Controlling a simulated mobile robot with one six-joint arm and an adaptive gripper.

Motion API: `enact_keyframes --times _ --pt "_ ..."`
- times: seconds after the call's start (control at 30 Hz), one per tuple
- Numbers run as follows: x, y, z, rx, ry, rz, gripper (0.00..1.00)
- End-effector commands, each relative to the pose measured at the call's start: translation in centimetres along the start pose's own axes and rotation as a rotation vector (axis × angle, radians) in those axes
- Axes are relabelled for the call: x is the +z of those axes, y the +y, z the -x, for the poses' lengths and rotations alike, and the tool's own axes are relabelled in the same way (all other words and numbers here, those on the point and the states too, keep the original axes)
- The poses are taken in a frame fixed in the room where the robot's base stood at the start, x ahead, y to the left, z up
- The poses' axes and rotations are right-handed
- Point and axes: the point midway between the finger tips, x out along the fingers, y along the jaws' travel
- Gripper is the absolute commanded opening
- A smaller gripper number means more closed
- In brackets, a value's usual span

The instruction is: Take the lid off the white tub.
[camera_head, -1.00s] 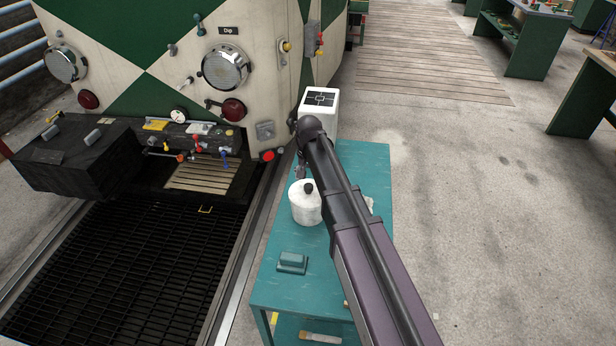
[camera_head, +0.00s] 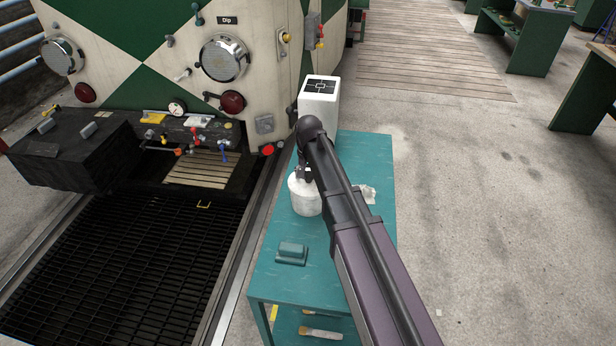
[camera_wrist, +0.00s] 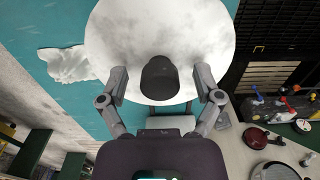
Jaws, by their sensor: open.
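The white tub (camera_head: 306,199) stands upright on the teal table, partly hidden behind my arm in the head view. Its round white lid (camera_wrist: 160,28) fills the upper middle of the wrist view and has a dark knob (camera_wrist: 159,78) at its centre. My gripper (camera_wrist: 160,82) is open, with one finger on each side of the knob. A gap shows between each finger and the knob, and I cannot tell its height above the lid. In the head view my gripper (camera_head: 304,174) is small and partly hidden at the top of the tub.
The teal table (camera_head: 270,289) also holds a teal block (camera_head: 292,252) near its front, a crumpled white cloth (camera_head: 368,194) to the right of the tub and a tall white box (camera_head: 319,106) at the back. A dark floor grating (camera_head: 110,270) lies to the left.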

Motion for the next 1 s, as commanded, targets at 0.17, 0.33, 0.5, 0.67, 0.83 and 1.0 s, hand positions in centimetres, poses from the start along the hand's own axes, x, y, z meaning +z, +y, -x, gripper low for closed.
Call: enact_keyframes --times 0.17,0.33,0.5,0.67,0.83,1.0 --pt "0.0 0.01 0.02 0.0 0.0 0.0 0.83" --pt "0.0 0.01 0.02 0.0 0.0 0.0 0.36" --pt "0.01 0.01 0.02 0.0 0.0 0.0 0.0" --pt "0.01 0.01 0.01 0.0 0.0 0.0 0.21" --pt "0.02 0.0 0.01 0.0 0.0 0.0 0.0" --pt "0.02 0.0 0.0 0.0 0.0 0.0 0.0"
